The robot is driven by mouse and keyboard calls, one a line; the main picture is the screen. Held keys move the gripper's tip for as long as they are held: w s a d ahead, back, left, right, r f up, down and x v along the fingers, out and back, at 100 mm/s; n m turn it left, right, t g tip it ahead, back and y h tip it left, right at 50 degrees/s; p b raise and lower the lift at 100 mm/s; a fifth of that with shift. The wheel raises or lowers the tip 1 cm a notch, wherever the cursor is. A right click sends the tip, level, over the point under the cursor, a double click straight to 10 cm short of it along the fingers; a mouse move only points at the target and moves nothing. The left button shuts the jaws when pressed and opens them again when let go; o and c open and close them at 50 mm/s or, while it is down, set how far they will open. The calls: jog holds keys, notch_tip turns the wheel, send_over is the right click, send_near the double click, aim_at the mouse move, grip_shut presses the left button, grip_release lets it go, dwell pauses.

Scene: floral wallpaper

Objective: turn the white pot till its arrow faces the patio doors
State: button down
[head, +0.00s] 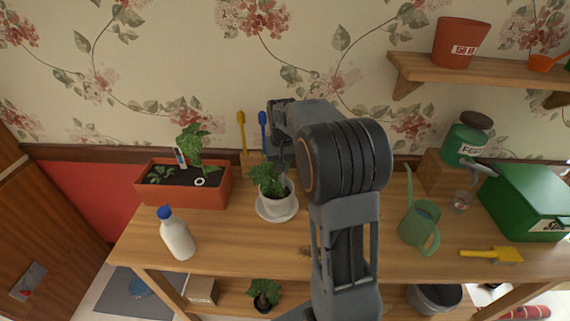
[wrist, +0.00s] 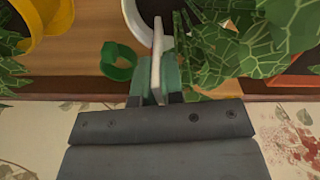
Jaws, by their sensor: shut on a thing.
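The white pot (head: 277,198) holds a leafy plant (head: 268,177) and stands upright on a white saucer (head: 276,212) near the table's middle. In the wrist view, the pot's rim (wrist: 132,18) shows at the top, with dark soil inside. My gripper (wrist: 157,80) is behind the pot, on its wall side. Its green fingers are closed on a thin pale strip (wrist: 157,45) that reaches to the pot's rim. I cannot tell whether this strip is part of the pot. No arrow and no patio doors are visible. In the head view, the fingertips are mostly hidden by my arm and the plant.
A red planter (head: 205,187) and a white bottle (head: 176,238) stand left. Yellow and blue tools stand behind the pot. A yellow pot (wrist: 52,25) and green ring (wrist: 117,62) are close by. A watering can (head: 418,226) and green box (head: 528,196) stand right.

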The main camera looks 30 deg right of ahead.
jog(key=shift+w+a+n, duration=0.2)
jog(key=shift+w+n, duration=0.1)
jog(key=shift+n, duration=0.6)
jog(key=shift+f, duration=0.2)
jog(key=c, duration=1.2)
grip_release()
jog(key=shift+o, duration=0.2)
notch_tip(320, 180, up, 14)
jog(key=shift+p, duration=0.4)
jog(key=shift+f, duration=0.1)
